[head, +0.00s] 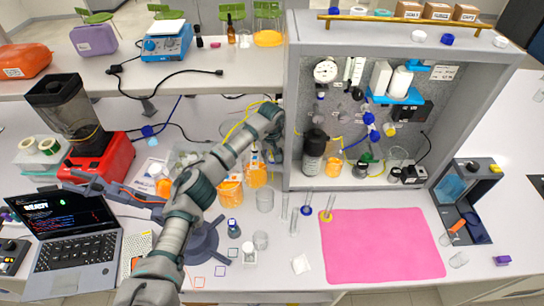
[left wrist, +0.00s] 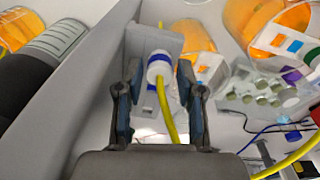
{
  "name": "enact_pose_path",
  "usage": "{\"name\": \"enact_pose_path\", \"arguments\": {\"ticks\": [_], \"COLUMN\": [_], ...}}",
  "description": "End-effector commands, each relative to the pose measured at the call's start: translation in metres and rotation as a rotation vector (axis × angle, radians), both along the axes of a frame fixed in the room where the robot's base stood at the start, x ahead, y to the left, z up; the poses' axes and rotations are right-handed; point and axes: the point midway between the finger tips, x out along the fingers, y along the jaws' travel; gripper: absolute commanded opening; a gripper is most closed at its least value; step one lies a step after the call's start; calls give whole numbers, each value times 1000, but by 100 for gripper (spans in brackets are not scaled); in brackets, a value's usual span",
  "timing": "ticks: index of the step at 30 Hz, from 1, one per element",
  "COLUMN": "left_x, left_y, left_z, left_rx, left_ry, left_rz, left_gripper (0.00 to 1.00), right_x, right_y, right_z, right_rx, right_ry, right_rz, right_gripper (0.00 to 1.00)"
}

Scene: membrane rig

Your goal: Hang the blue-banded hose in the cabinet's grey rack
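My left gripper (head: 273,153) is beside the outer left wall of the cabinet (head: 293,100). In the left wrist view its two fingers (left wrist: 159,78) are open on either side of the blue-banded hose end (left wrist: 158,62), with gaps visible on both sides. The hose end is white with a blue band, and its yellow hose (left wrist: 172,115) runs back between the fingers. A grey rack (left wrist: 137,42) is right behind the hose end, against the cabinet wall. I cannot tell how fully the hose end sits in it. In the head view my arm hides the rack. My right gripper is not in view.
Beakers with orange liquid (head: 230,192) stand close by my left gripper. A laptop (head: 75,240) and blender (head: 75,120) are at the left. A black bottle (head: 314,150) stands inside the cabinet.

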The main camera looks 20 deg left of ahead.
Motion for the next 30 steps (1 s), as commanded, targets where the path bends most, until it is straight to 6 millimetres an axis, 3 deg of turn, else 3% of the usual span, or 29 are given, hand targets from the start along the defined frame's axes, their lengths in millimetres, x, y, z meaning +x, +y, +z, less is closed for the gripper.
{"name": "enact_pose_path", "arguments": {"ticks": [11,14,24,30], "left_x": [0,0,-5,-6], "left_y": [0,0,0,0], "left_z": [6,19,92,115], "left_rx": [-1,0,0,0], "left_ry": [-3,-4,-3,0], "left_rz": [0,-1,1,1], "left_gripper": [54,54,54,54], "right_x": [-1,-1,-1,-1], "right_y": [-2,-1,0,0], "right_z": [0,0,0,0], "right_rx": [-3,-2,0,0], "right_ry": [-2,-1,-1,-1], "right_rz": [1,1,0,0], "right_gripper": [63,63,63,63]}}
